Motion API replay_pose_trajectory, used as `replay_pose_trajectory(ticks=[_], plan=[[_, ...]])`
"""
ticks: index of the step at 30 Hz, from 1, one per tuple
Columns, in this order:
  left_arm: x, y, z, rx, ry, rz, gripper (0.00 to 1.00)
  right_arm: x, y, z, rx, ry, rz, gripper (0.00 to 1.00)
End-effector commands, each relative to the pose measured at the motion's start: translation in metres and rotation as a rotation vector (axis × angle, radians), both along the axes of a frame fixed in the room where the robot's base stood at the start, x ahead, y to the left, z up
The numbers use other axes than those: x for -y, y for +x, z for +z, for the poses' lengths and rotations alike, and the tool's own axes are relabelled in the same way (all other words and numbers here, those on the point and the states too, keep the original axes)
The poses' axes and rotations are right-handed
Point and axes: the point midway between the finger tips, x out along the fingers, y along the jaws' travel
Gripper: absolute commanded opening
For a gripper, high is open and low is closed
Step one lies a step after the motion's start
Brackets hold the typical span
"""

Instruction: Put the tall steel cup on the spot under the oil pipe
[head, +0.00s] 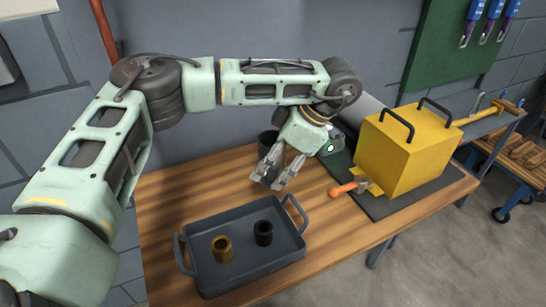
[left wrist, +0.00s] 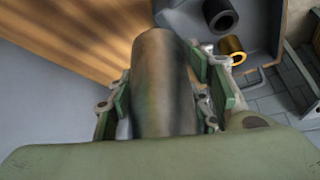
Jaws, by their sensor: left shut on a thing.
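My left gripper (head: 274,170) is low over the wooden table, behind the tray, pointing down. In the left wrist view it is shut on the tall steel cup (left wrist: 164,75), a smooth grey-brown cylinder lying between the two finger pads. In the head view the held cup is hard to tell from the fingers. A dark cylinder (head: 267,142) shows just behind the fingers; I cannot tell whether it is a separate thing. An orange-red pipe (head: 103,28) runs down the wall at the upper left. I cannot make out a marked spot. My right gripper is not in view.
A grey tray (head: 205,278) at the front holds a brass cup (head: 222,249) and a black cup (head: 263,233). A yellow casing (head: 403,150) with black handles stands on a dark mat (head: 436,190) at the right. An orange-handled tool (head: 347,188) lies before it. Bare table (head: 170,195) shows at left.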

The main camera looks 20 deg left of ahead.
Motion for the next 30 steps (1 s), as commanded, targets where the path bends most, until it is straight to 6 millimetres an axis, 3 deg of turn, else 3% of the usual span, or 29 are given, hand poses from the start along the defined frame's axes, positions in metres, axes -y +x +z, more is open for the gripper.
replay_pose_trajectory(ticks=[7, 20, 24, 30], plan=[[0.01, -0.038, -0.007, 0.002, 0.001, -0.343, 0.17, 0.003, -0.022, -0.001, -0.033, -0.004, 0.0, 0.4], [0.031, -0.113, -0.022, 0.001, 0.001, -1.031, 0.17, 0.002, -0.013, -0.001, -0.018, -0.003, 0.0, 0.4], [0.032, -0.11, -0.02, 0.006, 0.009, -1.041, 0.17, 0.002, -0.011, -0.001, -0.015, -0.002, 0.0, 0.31], [0.031, -0.111, -0.021, 0.003, 0.004, -1.033, 0.17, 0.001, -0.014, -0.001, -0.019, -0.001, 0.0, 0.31]])
